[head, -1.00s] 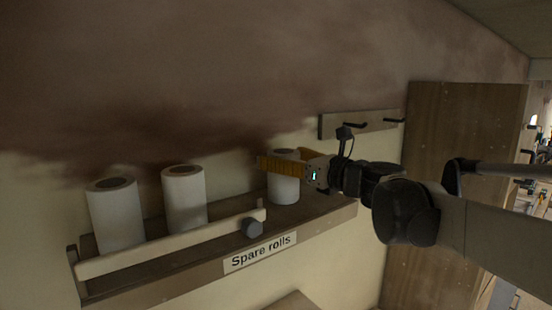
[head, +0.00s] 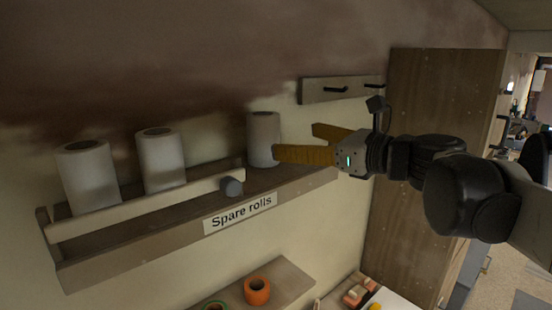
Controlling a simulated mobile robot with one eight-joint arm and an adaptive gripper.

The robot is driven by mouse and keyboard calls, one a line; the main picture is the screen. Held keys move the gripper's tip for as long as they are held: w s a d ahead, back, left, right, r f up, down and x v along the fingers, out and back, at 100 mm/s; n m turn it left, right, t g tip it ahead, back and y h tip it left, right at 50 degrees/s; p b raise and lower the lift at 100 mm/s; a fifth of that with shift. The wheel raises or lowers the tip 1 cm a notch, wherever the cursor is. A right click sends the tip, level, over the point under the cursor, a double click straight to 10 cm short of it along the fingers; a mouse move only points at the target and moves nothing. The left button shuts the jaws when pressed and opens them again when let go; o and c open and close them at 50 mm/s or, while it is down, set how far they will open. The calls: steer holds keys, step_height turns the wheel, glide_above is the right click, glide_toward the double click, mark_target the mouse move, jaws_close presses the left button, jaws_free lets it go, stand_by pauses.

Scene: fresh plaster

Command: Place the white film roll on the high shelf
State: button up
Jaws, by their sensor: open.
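Three white rolls stand upright on the high shelf (head: 160,247), which carries a "Spare rolls" label. One white roll (head: 263,139) stands at the shelf's right part, past the end of the front rail. The other two, a left roll (head: 88,178) and a middle roll (head: 161,160), stand behind the rail. My gripper (head: 300,143) is open and empty just right of the right-hand roll. Its yellow fingers point left toward that roll, the nearer fingertip close to its side. I cannot tell whether it touches.
A front rail (head: 150,205) with a grey knob (head: 231,187) bars the shelf's left part. A hook board (head: 341,89) hangs above my gripper. A lower shelf (head: 285,289) holds an orange roll (head: 257,290) and a green one (head: 215,305). A wooden cabinet (head: 425,150) stands right.

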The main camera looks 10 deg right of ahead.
steer(key=s+a+f+n+g, duration=0.1)
steer(key=s+f+n, duration=0.1)
steer(key=f, duration=0.1)
steer(key=s+f+n+g+h, duration=0.1)
steer(key=s+f+n, duration=0.1)
steer(key=f+n, duration=0.1)
steer(key=s+a+f+n+g+h, duration=0.1)
steer(key=s+f+n, duration=0.1)
steer(key=f, duration=0.2)
steer(key=shift+s+a+f+n, duration=0.1)
steer(key=shift+a+f+n, duration=0.1)
steer(key=shift+a+n, duration=0.1)
steer(key=s+d+f+n+g+h, duration=0.1)
steer(key=s+d+f+n+h, duration=0.3)
steer(key=s+f+n, duration=0.3)
steer(key=s+d+f+n+g+h, duration=0.2)
steer(key=s+d+f+n+h, duration=0.2)
steer(key=s+f+n, duration=0.3)
step_height(320, 180, down, 7)
steer(key=d+n, duration=0.1)
steer(key=n, duration=0.4)
steer(key=shift+s+d+r+h, duration=0.2)
steer(key=shift+s+d+h, duration=0.15)
steer(key=shift+h, duration=0.05)
